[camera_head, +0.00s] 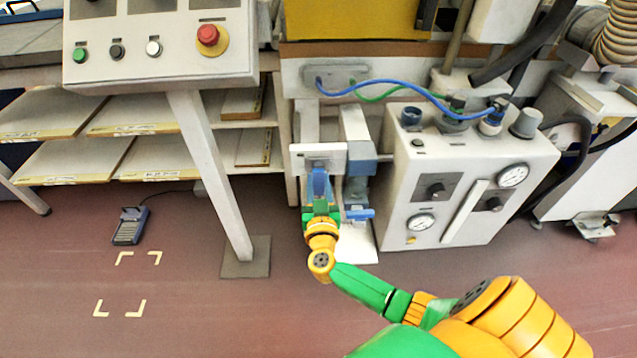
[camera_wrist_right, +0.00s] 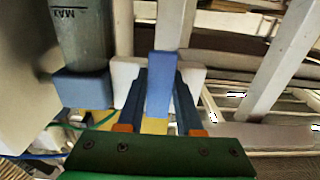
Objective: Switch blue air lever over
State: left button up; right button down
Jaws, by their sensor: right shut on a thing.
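The blue air lever (camera_head: 320,182) is on a pale plate (camera_head: 302,150) left of the grey-white machine cabinet. In the head view it runs down from the plate toward my right gripper (camera_head: 320,205). In the right wrist view the blue lever (camera_wrist_right: 161,80) stands between the two dark fingers of the right gripper (camera_wrist_right: 160,100), which are shut on it. My left gripper is out of view.
A filter bowl (camera_wrist_right: 82,40) with a blue base is close beside the lever. The cabinet with gauges (camera_head: 470,180) stands to the right. A slanted control panel (camera_head: 160,45) on a post is at the left. A foot pedal (camera_head: 131,225) lies on the floor.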

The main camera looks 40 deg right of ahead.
aim_at(331, 163)
dwell(0.4)
jog(key=shift+s+r+n+p, duration=0.1)
jog(key=shift+n+p, duration=0.4)
jog(key=shift+p, duration=0.3)
jog(key=n+p, duration=0.3)
jog(key=p, duration=0.1)
jog(key=shift+s+d+r, duration=0.15)
jog(key=shift+s+d, duration=0.1)
jog(key=shift+d, duration=0.15)
jog(key=n, duration=0.1)
jog(key=n+p, duration=0.2)
jog(key=shift+s+d+r+n, duration=0.15)
jog(key=shift+s+d+n, duration=0.15)
jog(key=shift+d, duration=0.1)
jog(key=n+p, duration=0.2)
jog(key=n, duration=0.1)
jog(key=r+n+p, duration=0.1)
jog(key=shift+s+d+n, duration=0.15)
jog(key=shift+d+n, duration=0.15)
jog(key=shift+d, duration=0.05)
jog(key=n, duration=0.1)
jog(key=n+p, duration=0.1)
jog(key=n, duration=0.1)
jog(key=shift+s+d+r, duration=0.1)
jog(key=shift+d+r, duration=0.05)
jog(key=shift+r, duration=0.15)
jog(key=shift+r+n+p, duration=0.3)
jog(key=shift+n+p, duration=0.15)
jog(key=shift+n, duration=1.15)
